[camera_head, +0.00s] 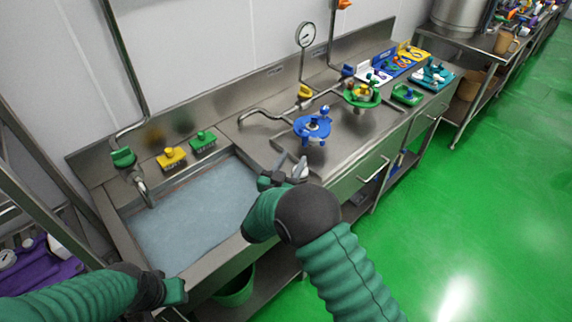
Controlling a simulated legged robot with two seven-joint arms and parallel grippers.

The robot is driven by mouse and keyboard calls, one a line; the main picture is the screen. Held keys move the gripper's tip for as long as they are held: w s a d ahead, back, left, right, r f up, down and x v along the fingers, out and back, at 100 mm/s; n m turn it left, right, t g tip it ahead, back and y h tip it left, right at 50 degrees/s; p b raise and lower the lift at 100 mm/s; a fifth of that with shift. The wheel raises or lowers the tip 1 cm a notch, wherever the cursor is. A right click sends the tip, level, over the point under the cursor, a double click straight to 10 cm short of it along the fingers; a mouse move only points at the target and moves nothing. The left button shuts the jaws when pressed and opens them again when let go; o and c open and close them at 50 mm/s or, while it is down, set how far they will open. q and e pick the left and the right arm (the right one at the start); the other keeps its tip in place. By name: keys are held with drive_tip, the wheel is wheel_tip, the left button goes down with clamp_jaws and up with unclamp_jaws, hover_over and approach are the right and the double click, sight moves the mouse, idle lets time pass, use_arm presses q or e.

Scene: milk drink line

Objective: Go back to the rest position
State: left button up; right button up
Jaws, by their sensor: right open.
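My right arm comes up from the bottom with a green ribbed sleeve and a dark joint. Its gripper (291,160) is open over the steel counter (245,135), beside the right edge of the sink. I see nothing held between its fingers. My left arm comes in from the lower left in a green sleeve. Its end, the left gripper (175,291), is near the front rim of the sink, and its fingers are not clear enough to tell their state.
The sink (190,220) holds bluish water. Yellow (171,157) and green (202,141) brushes lie on its back ledge. A green bucket (236,288) sits below. The green floor (480,210) is clear at right.

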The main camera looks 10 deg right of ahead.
drive_tip(key=s+d+f+n+g+y, duration=0.1)
drive_tip(key=s+n+g+y, duration=0.1)
drive_tip(key=s, duration=0.8)
drive_tip(key=s+d+f+n+g+y, duration=0.2)
drive_tip(key=s+g+y, duration=0.2)
drive_tip(key=s, duration=0.6)
drive_tip(key=s+d+f+n+g+y, duration=0.1)
drive_tip(key=s+g+y, duration=0.3)
drive_tip(key=s, duration=0.7)
drive_tip(key=shift+d+f+n+g, duration=0.25)
drive_tip(key=shift+f+n+g, duration=0.55)
drive_tip(key=shift+g, duration=0.4)
